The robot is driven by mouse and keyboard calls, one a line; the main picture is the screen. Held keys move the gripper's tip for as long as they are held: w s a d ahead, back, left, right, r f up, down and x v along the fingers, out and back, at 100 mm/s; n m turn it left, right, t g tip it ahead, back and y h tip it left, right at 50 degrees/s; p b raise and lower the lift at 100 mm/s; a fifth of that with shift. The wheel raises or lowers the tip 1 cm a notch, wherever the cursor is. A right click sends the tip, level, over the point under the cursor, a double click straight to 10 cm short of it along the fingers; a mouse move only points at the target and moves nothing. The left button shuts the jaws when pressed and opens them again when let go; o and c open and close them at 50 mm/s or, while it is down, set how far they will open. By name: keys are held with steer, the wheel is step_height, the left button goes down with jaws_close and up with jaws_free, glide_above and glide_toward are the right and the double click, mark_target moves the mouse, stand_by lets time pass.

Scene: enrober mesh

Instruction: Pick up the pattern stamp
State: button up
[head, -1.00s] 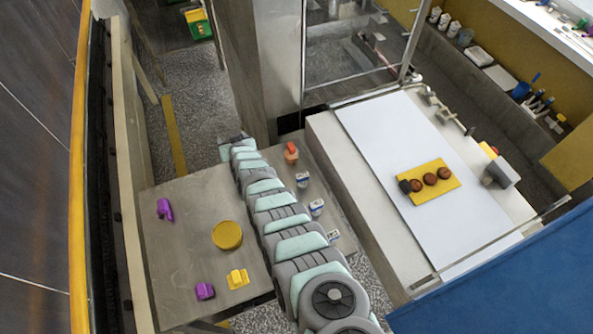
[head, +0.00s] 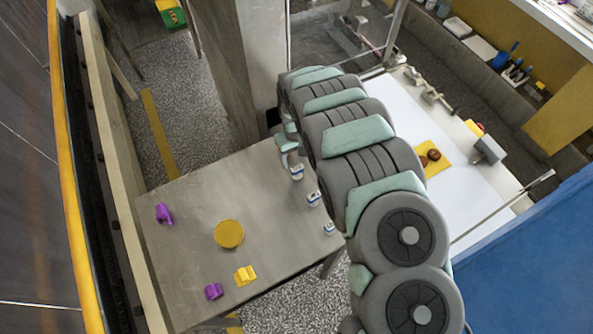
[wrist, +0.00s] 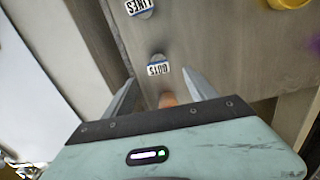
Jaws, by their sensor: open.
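An orange, rounded piece (wrist: 168,100), which looks like the stamp's handle, shows between my fingers in the wrist view. Its lower part is hidden by my gripper body, and it is covered by my arm in the head view. My gripper (wrist: 161,80) is open, with one finger on each side of the orange piece; I cannot tell if either touches it. In the head view my gripper (head: 287,148) is at the table's far right edge.
The grey table (head: 185,245) holds a yellow disc (head: 229,234), a yellow block (head: 245,275) and purple pieces (head: 163,213) (head: 214,291). Small white labelled pieces (head: 313,199) line its right edge. A yellow board (head: 434,157) with brown rounds lies on the white surface (head: 480,205).

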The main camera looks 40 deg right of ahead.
mark_target(297, 167)
steer(key=shift+w+d+f+p, duration=0.1)
steer(key=shift+f+p, duration=0.15)
steer(key=shift+f, duration=1.5)
steer(key=shift+w+d+f+p, duration=0.1)
steer(key=shift+f+p, duration=0.15)
steer(key=shift+f, duration=1.5)
steer(key=shift+s+f, duration=0.15)
steer(key=shift+f, duration=0.45)
jaws_close()
